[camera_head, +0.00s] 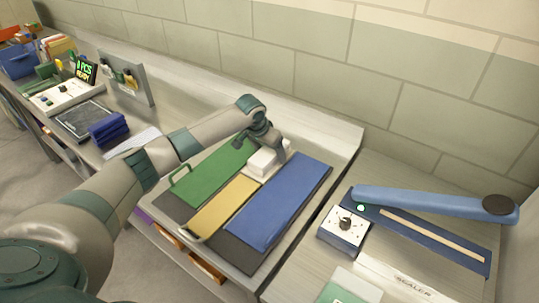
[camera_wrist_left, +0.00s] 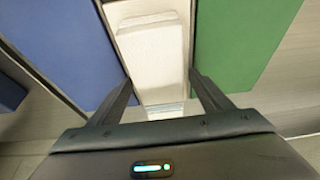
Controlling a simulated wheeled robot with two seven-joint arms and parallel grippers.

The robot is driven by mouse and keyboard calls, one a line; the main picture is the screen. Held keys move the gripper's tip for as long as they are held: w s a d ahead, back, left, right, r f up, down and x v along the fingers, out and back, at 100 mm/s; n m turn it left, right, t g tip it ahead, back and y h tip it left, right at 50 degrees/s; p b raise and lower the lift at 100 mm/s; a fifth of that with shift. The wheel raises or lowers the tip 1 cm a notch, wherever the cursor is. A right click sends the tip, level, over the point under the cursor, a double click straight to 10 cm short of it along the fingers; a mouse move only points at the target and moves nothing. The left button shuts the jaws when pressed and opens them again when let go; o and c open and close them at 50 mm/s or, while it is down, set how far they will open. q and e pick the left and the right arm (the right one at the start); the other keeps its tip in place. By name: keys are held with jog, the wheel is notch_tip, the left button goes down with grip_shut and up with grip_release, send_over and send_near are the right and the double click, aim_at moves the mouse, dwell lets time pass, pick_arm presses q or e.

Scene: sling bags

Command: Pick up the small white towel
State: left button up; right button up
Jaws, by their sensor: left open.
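A small white towel (camera_head: 263,162) lies as a folded block at the back of the work mat, between the green and blue panels. In the left wrist view the white towel (camera_wrist_left: 152,60) runs up the middle. My left gripper (camera_head: 262,145) is above the towel. In the wrist view the two fingers of my left gripper (camera_wrist_left: 165,85) stand apart, one on each side of the towel's near end. I cannot tell whether they touch it. My right gripper is not in view.
A green panel (camera_head: 212,172), a yellow panel (camera_head: 225,208) and a blue panel (camera_head: 280,200) lie around the towel. A sealer with a blue arm (camera_head: 430,200) and a control box (camera_head: 344,231) stand to the right. A dark blue folded item (camera_head: 108,128) is at left.

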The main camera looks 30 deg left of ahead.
aim_at(271, 151)
pick_arm(q)
jog(key=c, duration=1.2)
jog(key=shift+r, duration=0.1)
jog(key=shift+r+b, duration=0.3)
jog(key=shift+r, duration=0.1)
jog(key=r, duration=0.1)
jog(key=r+b, duration=0.1)
jog(key=r, duration=0.1)
jog(key=shift+d+r+b, duration=0.1)
jog(key=shift+d+b, duration=0.15)
jog(key=shift+b, duration=0.1)
jog(key=s+d+r+b, duration=0.1)
jog(key=s+d+r, duration=0.1)
jog(key=d, duration=0.3)
jog(key=s+d+r+b, duration=0.2)
jog(key=d+r, duration=0.3)
jog(key=shift+s+d, duration=0.15)
jog(key=shift+s, duration=0.15)
jog(key=s+d, duration=0.2)
jog(key=s, duration=0.5)
jog(key=s+d+n, duration=0.1)
jog(key=s+d, duration=0.2)
jog(key=s, duration=0.5)
jog(key=shift+r+n+y, duration=0.25)
jog(key=shift+n+y, duration=0.05)
